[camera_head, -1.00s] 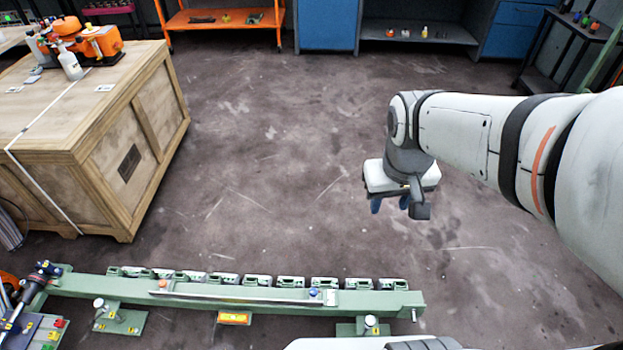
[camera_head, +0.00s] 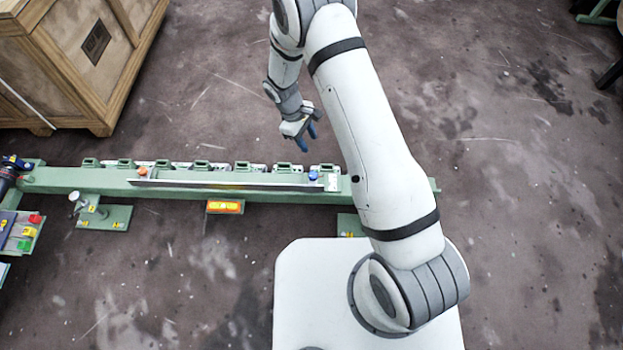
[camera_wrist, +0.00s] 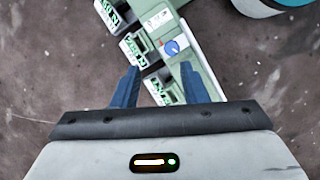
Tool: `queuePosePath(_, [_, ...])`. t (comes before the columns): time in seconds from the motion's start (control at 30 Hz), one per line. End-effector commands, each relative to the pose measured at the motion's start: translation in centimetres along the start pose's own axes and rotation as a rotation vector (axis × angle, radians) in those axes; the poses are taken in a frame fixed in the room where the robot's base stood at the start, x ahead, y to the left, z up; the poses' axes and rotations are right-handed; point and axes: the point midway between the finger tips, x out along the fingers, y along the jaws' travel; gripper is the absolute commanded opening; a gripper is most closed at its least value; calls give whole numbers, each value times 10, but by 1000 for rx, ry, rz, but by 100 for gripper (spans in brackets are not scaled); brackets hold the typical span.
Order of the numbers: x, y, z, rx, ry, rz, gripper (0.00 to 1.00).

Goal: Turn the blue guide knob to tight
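The blue guide knob (camera_head: 313,176) sits on the right part of the green rail (camera_head: 80,180), by a white label plate. In the wrist view the blue knob (camera_wrist: 172,48) shows a pale pointer mark, beyond and between my fingertips. The label's writing is too small to read. My gripper (camera_head: 307,140) is just behind and above the rail, apart from the knob. In the wrist view my gripper (camera_wrist: 160,82) has its two blue fingers wide apart with nothing held between them.
An orange knob (camera_head: 143,171) sits on the left part of the rail. Several green-and-white blocks line the rail's far side. A wooden crate (camera_head: 75,50) stands at the back left.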

Motion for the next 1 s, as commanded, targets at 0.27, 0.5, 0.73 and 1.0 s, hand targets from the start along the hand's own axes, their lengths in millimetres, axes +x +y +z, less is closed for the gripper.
queuePosePath(0.27, [84, -22, -38, -124, -46, 4, 40])
queuePosePath(0.5, [104, -23, -38, -131, -51, 3, 40])
queuePosePath(0.73, [141, -23, -36, -131, -51, 2, 40])
queuePosePath(1.0, [164, -23, -34, -132, -49, 4, 40])
